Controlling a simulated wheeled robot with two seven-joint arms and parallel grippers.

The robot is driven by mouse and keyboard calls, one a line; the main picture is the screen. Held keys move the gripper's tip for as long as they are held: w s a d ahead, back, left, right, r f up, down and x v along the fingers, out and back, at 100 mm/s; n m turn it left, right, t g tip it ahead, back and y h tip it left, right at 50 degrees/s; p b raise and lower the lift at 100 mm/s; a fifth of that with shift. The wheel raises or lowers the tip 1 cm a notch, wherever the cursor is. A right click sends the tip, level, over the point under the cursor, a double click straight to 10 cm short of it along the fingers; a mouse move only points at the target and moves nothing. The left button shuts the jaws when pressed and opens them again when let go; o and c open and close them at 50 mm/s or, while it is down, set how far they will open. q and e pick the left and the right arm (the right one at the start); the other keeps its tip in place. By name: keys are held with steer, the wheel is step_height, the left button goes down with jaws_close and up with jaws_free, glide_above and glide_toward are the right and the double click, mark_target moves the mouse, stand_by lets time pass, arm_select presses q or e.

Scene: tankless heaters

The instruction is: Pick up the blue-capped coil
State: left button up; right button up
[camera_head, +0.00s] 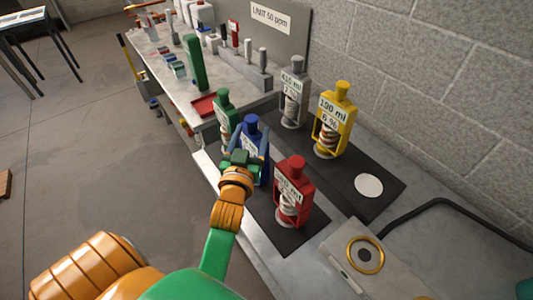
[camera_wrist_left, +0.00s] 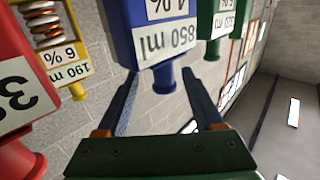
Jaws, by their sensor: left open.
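The blue-capped coil (camera_head: 251,128) stands upright on a dark mat (camera_head: 262,222), with a blue knob on top and a white label. In the wrist view the left gripper's two fingers (camera_wrist_left: 158,84) are spread on either side of the blue knob, with nothing clamped. I cannot tell whether they touch it. My right gripper is out of view.
The red unit (camera_head: 292,190) stands close on the right and the green one (camera_head: 221,115) close on the left. Yellow (camera_head: 337,118) and grey (camera_head: 293,92) units stand behind. A white disc (camera_head: 369,186) marks a clear part of the rear mat.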

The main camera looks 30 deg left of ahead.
mark_target(255, 117)
arm_select(q)
steer(key=shift+w+a+r, duration=0.1)
steer(key=shift+w, duration=0.45)
steer(key=shift+w+a+r+p, duration=0.1)
steer(key=shift+w+a+p, duration=0.05)
steer(key=shift+a+p, duration=0.15)
steer(key=shift+a+r, duration=0.1)
steer(key=shift+a, duration=0.15)
steer(key=p+x, duration=0.1)
steer(key=x, duration=0.3)
steer(key=shift+w, duration=0.15)
steer(key=shift+w+f, duration=0.2)
steer(key=shift+w, duration=0.15)
steer(key=shift+s+r, duration=0.1)
steer(key=shift+s, duration=0.1)
steer(key=c, duration=0.4)
jaws_close()
